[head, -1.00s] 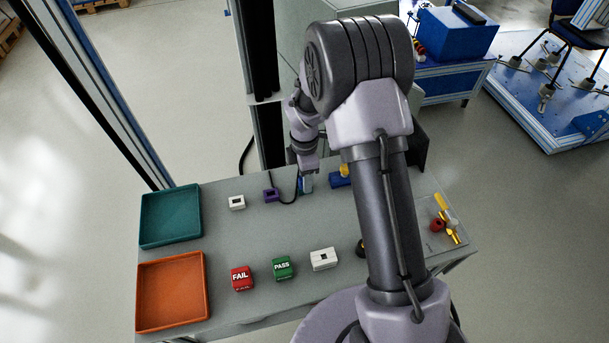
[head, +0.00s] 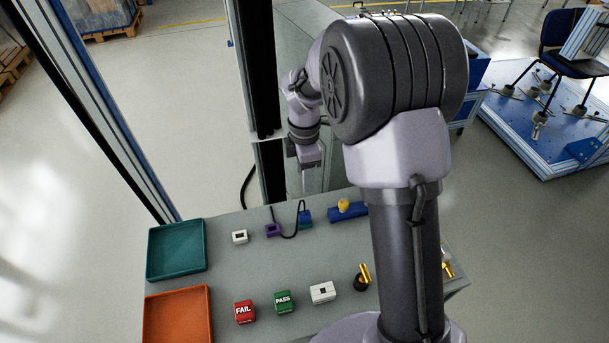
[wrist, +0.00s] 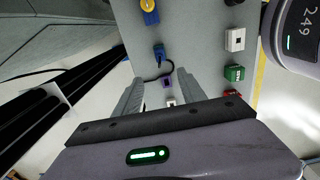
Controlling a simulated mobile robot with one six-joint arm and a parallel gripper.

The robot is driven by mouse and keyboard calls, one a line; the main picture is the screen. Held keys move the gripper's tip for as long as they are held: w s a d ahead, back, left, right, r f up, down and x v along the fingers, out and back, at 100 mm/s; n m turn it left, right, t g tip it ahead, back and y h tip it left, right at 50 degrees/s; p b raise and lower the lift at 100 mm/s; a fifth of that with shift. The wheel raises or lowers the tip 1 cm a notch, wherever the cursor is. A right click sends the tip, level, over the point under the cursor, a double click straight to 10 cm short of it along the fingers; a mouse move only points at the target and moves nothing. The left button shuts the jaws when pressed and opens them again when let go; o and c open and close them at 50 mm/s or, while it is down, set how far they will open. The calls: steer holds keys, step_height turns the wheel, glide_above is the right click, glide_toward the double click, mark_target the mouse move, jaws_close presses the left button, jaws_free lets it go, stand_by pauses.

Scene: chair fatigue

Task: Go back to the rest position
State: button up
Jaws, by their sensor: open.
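My gripper (head: 308,162) hangs at the end of my bent arm, above and beyond the far edge of the grey table (head: 225,265) in the head view. In the wrist view my gripper (wrist: 158,82) has its two fingers spread with nothing held between them. Beyond them lie a purple block (wrist: 168,82) and a blue block (wrist: 158,50) joined by a black cable. The same purple block (head: 272,230) and blue block (head: 305,217) show on the table in the head view. My arm hides part of the table's right side.
A teal tray (head: 150,255) and an orange tray (head: 148,315) stand at the table's left. Red FAIL (head: 244,312) and green PASS (head: 284,301) blocks and a white block (head: 322,292) lie in front. A dark upright post (head: 258,70) stands just left of my gripper.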

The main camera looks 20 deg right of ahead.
steer(key=s+a+r+m+t+b, duration=0.1)
steer(key=s+r+m+t+b, duration=0.15)
steer(key=s+r+m, duration=0.45)
steer(key=s+a+r+m+t+y+b, duration=0.1)
steer(key=s+m+b, duration=0.1)
steer(key=s+m, duration=0.5)
steer(key=s+a+r+m+t+y+b, duration=0.1)
steer(key=s+a+r+m+t+b, duration=0.1)
steer(key=s+m, duration=0.6)
steer(key=s, duration=0.3)
steer(key=shift+r+b, duration=0.3)
steer(key=shift+b, duration=0.05)
steer(key=shift+s, duration=0.1)
